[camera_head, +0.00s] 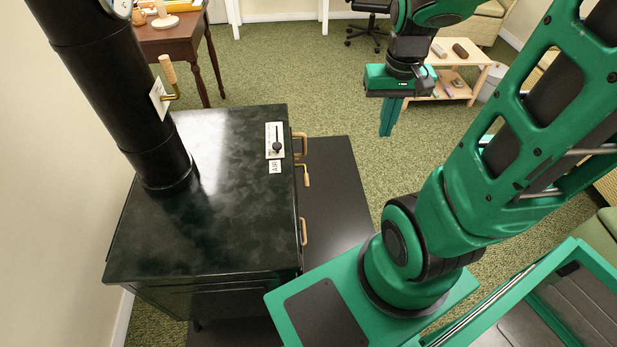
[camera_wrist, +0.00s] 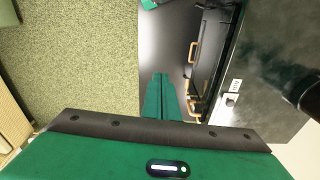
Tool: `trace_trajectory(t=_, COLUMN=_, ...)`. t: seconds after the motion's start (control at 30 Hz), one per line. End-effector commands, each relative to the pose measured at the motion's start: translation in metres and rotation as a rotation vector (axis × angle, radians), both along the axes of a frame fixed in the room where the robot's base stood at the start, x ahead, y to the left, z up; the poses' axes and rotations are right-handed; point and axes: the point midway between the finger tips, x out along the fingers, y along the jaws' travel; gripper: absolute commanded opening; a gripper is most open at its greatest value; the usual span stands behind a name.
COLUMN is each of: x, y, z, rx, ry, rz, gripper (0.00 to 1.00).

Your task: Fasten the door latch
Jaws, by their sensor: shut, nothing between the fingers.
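The black stove (camera_head: 215,220) stands left of centre in the head view, its front facing right. Three brass-coloured handles stick out from that front: a far one (camera_head: 301,143), a middle hooked one (camera_head: 305,177) and a near one (camera_head: 303,231). The middle one, perhaps the latch, also shows in the wrist view (camera_wrist: 190,84). I cannot tell whether the door is fully closed. My gripper (camera_head: 386,132) points down, right of the stove front and apart from it. Its green fingers (camera_wrist: 160,80) are shut and empty, left of the handles in the wrist view.
A dark floor plate (camera_head: 330,190) lies before the stove. The stove top has an AIR slider (camera_head: 276,142) and a black flue pipe (camera_head: 125,90) with a wooden-handled lever (camera_head: 168,75). A brown table (camera_head: 180,38) and low shelf (camera_head: 465,70) stand behind. Carpet between is clear.

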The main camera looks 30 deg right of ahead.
Motion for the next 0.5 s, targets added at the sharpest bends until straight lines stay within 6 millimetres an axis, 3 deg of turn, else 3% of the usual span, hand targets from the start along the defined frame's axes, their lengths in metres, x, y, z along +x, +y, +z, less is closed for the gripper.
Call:
trace_trajectory(t=0.2, x=0.066, y=-0.006, z=-0.052, rx=-0.018, ry=-0.048, rz=0.061, gripper=0.00)
trace_trajectory(t=0.5, x=0.142, y=0.002, z=-0.138, rx=-0.008, ry=-0.141, rz=0.124, gripper=0.00)
